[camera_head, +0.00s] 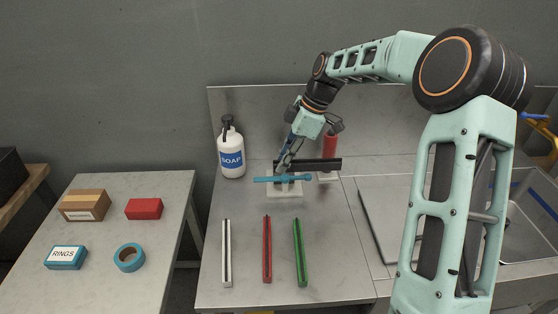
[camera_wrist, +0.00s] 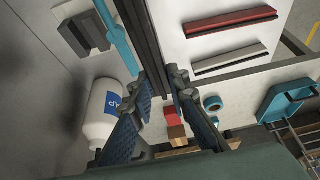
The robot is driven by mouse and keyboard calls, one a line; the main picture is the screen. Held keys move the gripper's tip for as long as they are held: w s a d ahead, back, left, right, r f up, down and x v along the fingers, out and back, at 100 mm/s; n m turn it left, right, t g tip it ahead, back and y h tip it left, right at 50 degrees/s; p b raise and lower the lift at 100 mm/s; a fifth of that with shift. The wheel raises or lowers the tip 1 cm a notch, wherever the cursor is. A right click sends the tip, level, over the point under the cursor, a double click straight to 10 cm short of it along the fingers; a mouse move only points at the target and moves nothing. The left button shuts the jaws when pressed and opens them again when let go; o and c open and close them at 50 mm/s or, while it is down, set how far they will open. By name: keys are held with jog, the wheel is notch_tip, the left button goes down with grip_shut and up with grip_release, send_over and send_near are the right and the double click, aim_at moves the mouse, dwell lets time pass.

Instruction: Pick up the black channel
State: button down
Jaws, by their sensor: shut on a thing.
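The black channel (camera_head: 322,164) is a long, dark, narrow bar lying level across the picture in the head view. My gripper (camera_head: 284,162) is at its left part and shut on it. In the wrist view the channel (camera_wrist: 151,35) runs from the top edge down between the two fingers of my gripper (camera_wrist: 163,88). The channel's near end is partly hidden by the fingers. In the head view it appears above and behind a blue rod; I cannot tell how high it is above the counter.
The blue rod (camera_head: 267,180) lies across a pale stand (camera_head: 285,194). A soap bottle (camera_head: 231,152) stands left, a red cylinder (camera_head: 331,144) right. White (camera_head: 227,253), red (camera_head: 267,250) and green (camera_head: 299,253) channels lie in front. A sink (camera_head: 526,215) is at right.

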jog(key=shift+s+d+r, duration=0.1)
jog(key=shift+s+r, duration=0.05)
jog(key=shift+r, duration=0.35)
jog(key=shift+r+p, duration=2.45)
jog(key=shift+r, duration=0.7)
jog(key=shift+s, duration=0.1)
